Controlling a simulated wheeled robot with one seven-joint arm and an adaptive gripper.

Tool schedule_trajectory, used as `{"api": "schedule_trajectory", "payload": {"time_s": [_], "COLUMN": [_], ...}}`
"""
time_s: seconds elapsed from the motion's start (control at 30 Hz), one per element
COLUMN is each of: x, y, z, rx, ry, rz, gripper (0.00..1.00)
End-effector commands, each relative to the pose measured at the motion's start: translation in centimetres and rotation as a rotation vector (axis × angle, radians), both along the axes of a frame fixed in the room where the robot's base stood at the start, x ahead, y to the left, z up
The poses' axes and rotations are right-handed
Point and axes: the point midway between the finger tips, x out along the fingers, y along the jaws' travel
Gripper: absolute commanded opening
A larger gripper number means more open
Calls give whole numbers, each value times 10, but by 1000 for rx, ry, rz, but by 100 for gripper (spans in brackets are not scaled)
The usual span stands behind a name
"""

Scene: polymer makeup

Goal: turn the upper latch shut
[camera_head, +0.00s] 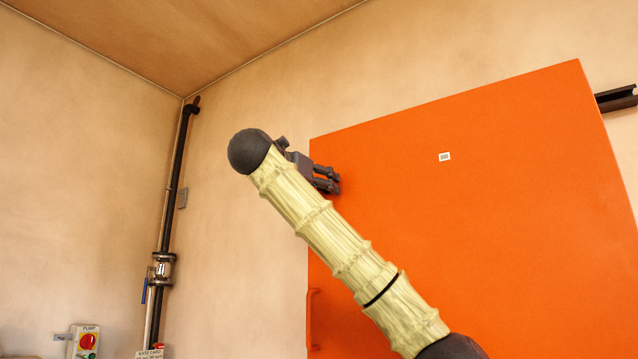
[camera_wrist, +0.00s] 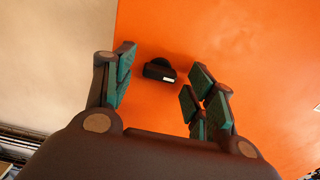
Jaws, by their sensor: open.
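The upper latch, a small black knob-like piece (camera_wrist: 158,70) with a light mark on its right, is on the orange door (camera_wrist: 220,40) in the wrist view. My gripper (camera_wrist: 160,88) is open, with green-padded fingers on the left and right of the latch in that view. Nothing is between the pads that I can see held; whether they touch the latch I cannot tell. In the head view my gripper (camera_head: 334,180) is at the upper left part of the orange door (camera_head: 500,200). The latch is hidden there behind the gripper and arm.
An orange handle (camera_head: 313,318) stands at the door's lower left edge. A dark rail (camera_head: 616,98) is on the wall at the upper right. A dark pipe (camera_head: 177,180) with a valve runs up the left corner. A pump switch box (camera_head: 86,342) is at the lower left.

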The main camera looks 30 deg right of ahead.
Motion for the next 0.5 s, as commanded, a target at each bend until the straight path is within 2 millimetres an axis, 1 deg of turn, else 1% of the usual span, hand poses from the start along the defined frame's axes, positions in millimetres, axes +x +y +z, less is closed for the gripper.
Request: {"api": "schedule_trajectory", "payload": {"time_s": [0.13, 0.17, 0.3, 0.4, 0.5], "x": [0, 0, 0, 0, 0], "y": [0, 0, 0, 0, 0], "z": [0, 0, 0, 0, 0], "rx": [0, 0, 0, 0, 0], "ry": [0, 0, 0, 0, 0], "rz": [0, 0, 0, 0, 0], "gripper": [55, 52, 26, 10, 10]}}
